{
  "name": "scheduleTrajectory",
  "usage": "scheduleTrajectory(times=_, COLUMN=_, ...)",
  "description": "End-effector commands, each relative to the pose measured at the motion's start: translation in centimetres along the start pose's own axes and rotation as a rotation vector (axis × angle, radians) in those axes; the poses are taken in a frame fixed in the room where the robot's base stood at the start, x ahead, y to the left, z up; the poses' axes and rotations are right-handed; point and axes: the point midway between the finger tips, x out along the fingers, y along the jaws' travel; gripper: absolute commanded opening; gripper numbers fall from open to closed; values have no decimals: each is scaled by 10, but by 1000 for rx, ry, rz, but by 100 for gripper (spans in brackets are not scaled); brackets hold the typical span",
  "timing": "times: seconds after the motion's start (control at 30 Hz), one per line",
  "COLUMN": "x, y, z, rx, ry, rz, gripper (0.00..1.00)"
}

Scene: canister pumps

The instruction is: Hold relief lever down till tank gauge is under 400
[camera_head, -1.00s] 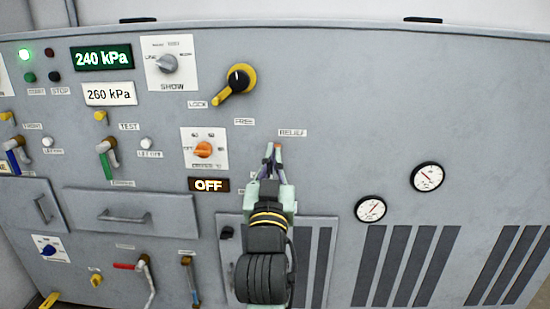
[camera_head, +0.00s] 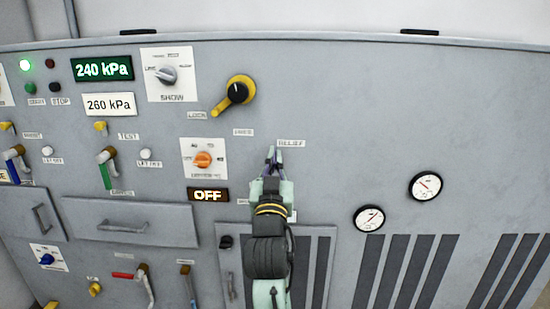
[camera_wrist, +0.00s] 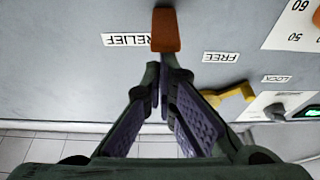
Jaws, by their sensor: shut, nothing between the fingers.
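The relief lever (camera_wrist: 166,30) shows in the wrist view as an orange-tipped handle beside the RELIEF label (camera_wrist: 125,40). My gripper (camera_wrist: 164,76) is shut and empty, its fingertips right at the lever's near end; I cannot tell whether they touch. In the head view my gripper (camera_head: 271,158) is just below the RELIEF label (camera_head: 291,143) and largely hides the lever. A green display (camera_head: 102,68) reads 240 kPa and a white display (camera_head: 109,104) reads 260 kPa. I cannot tell which is the tank gauge.
A SHOW selector (camera_head: 165,74), a yellow LOCK/FREE handle (camera_head: 235,94) and an orange knob (camera_head: 203,159) sit left of the lever. An OFF sign (camera_head: 208,195) is below the knob. Two round dials (camera_head: 425,186) (camera_head: 369,218) are to the right. The upper right panel is clear.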

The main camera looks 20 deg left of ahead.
Motion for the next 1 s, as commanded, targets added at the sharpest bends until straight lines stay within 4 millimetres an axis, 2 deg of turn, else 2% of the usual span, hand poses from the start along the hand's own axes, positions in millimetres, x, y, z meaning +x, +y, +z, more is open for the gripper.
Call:
scheduleTrajectory(times=0.27, x=-3, y=0, z=9, rx=0, ry=36, rz=1, gripper=0)
scheduleTrajectory(times=0.73, x=-13, y=0, z=29, rx=0, ry=281, rz=2, gripper=0)
scheduleTrajectory(times=0.9, x=-15, y=-1, z=33, rx=2, ry=347, rz=-1, gripper=0)
scheduleTrajectory(times=1.0, x=-13, y=0, z=26, rx=1, ry=347, rz=0, gripper=0)
